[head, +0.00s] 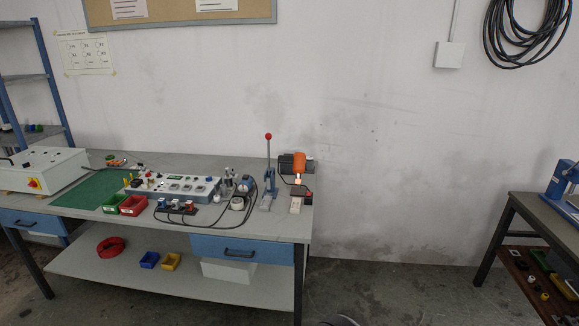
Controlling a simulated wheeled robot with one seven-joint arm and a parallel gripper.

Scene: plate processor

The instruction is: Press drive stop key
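A long blue-and-white control unit (172,186) stands on the workbench, with several dark modules and small knobs on its top face. A white control box (42,169) with a red-and-yellow switch (33,183) sits at the bench's left end. The keys are too small to read, so I cannot tell which one is the drive stop key. My gripper does not show in this view. A small part of a rounded shape shows at the bottom edge, and I cannot tell what it is.
The workbench (225,228) has a green mat (88,190), red and green bins, cables, a lever press (268,180) with a red knob and an orange device (299,162). A second table (541,212) stands at right. Open floor (400,290) lies between them.

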